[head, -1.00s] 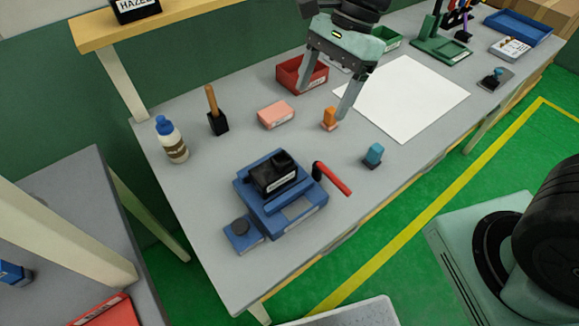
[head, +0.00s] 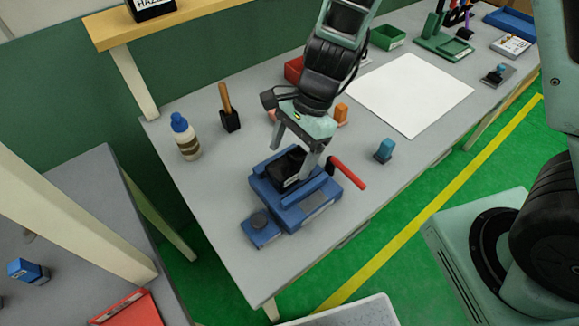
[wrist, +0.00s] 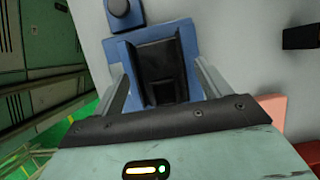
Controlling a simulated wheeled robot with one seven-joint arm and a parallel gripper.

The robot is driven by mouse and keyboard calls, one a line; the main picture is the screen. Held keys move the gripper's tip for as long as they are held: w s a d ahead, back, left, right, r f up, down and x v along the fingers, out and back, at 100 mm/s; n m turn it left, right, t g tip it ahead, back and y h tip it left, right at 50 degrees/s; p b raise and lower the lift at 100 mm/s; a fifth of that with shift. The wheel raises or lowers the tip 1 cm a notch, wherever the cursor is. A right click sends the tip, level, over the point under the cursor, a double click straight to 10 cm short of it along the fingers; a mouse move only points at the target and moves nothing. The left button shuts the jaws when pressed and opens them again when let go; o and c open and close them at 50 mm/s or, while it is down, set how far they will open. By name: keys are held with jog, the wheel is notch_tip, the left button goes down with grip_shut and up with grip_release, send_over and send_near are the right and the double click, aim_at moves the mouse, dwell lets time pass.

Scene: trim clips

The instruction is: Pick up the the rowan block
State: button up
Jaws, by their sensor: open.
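A black block (head: 287,167) with a small white label sits on top of the blue fixture (head: 310,205) on the grey bench. The label is too small to read, so I cannot confirm that it says rowan. My gripper (head: 289,164) is open over this block and points down, with one finger on either side of it. In the wrist view the black block (wrist: 158,70) lies between the two open fingers (wrist: 163,88), with space on both sides. The gripper hides part of the block in the head view.
A red lever (head: 348,172) sticks out beside the fixture. A blue stamp (head: 383,150), an orange piece (head: 341,112), a bottle (head: 186,138) and a wooden-handled tool (head: 228,107) stand around it. Another black block (head: 150,8), labelled HAZEL, is on the shelf. White paper (head: 415,92) lies right.

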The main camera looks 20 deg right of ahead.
aim_at(289, 168)
jog(key=shift+x, duration=1.4)
jog(key=c, duration=1.2)
jog(key=shift+o, duration=0.2)
